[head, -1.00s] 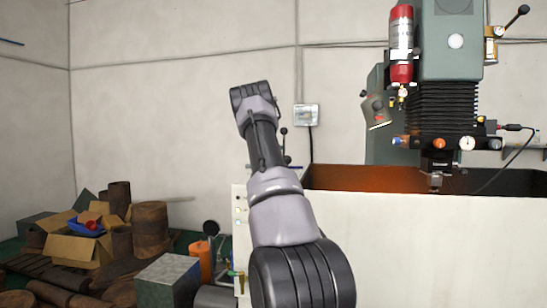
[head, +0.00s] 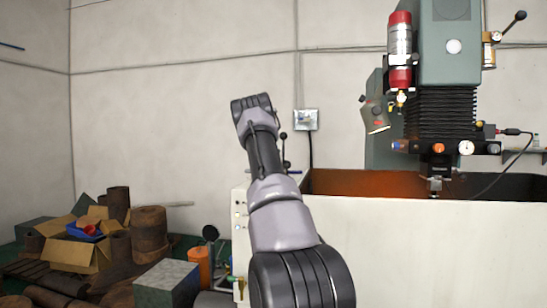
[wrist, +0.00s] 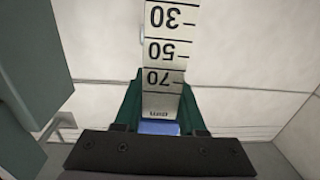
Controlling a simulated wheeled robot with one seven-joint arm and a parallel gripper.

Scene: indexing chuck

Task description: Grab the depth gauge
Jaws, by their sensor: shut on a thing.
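In the wrist view, the depth gauge (wrist: 165,55) is a white strip with black marks and the numbers 30, 50 and 70, which appear upside down. It runs from the top edge down between the dark green fingers of my gripper (wrist: 160,98). My gripper is shut on it. A small blue piece shows at the strip's lower end, above the black bar of my gripper. In the head view my arm rises in the middle, and neither my gripper nor the gauge can be made out there.
A green machine head (head: 447,100) with a red cylinder (head: 400,35) hangs above a white-walled enclosure (head: 400,250) at right. Rusty drums (head: 149,227) and open cardboard boxes (head: 75,250) lie at lower left. A metal block (head: 168,283) stands near my arm.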

